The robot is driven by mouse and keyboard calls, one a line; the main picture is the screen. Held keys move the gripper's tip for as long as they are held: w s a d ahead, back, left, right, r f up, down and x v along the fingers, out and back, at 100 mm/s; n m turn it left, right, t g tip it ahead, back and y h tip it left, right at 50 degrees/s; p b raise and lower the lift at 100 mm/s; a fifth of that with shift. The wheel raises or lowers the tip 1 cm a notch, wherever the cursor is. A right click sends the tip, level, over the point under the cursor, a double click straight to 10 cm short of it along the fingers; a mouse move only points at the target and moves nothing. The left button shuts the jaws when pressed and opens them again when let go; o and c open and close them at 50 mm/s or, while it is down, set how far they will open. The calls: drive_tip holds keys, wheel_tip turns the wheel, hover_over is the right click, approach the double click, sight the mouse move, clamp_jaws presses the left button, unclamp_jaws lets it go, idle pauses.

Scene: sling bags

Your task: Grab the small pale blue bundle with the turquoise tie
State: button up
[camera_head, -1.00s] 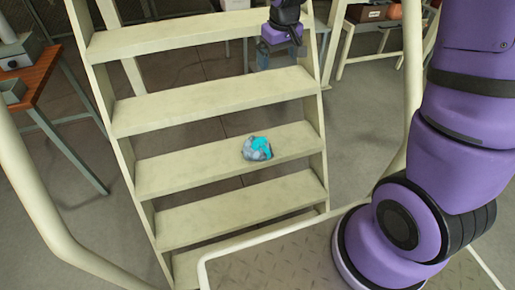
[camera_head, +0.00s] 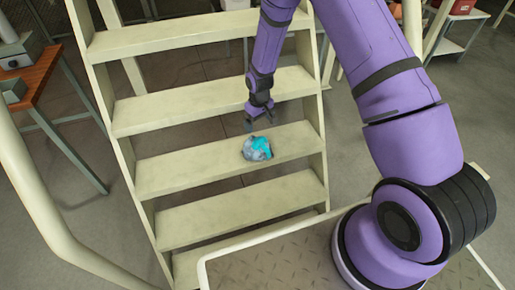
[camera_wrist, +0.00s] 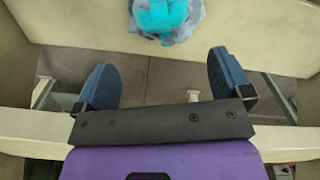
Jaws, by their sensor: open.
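The small pale blue bundle (camera_head: 250,154) with its turquoise tie (camera_head: 262,146) rests on a cream stair tread in the head view. In the wrist view the bundle (camera_wrist: 189,22) shows at the top edge, partly cut off, with the turquoise tie (camera_wrist: 160,14) on it. My gripper (camera_head: 259,122) is just behind and above the bundle in the head view. In the wrist view my gripper (camera_wrist: 163,82) is open, its two blue-grey fingers well apart with nothing between them. The bundle lies beyond the fingertips, not between them.
The cream staircase has flat treads; the bundle's tread (camera_head: 180,173) is bare on both sides. Another tread (camera_head: 190,110) lies above and behind it. A cream rail (camera_head: 40,205) runs at the left, near a wooden-topped table (camera_head: 32,78).

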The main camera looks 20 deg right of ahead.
sight(258, 138)
drive_tip(key=shift+a+f, duration=0.15)
drive_tip(key=shift+f, duration=4.5)
drive_tip(key=c, duration=1.3)
drive_tip(key=shift+c, duration=0.6)
drive_tip(key=shift+r, duration=0.15)
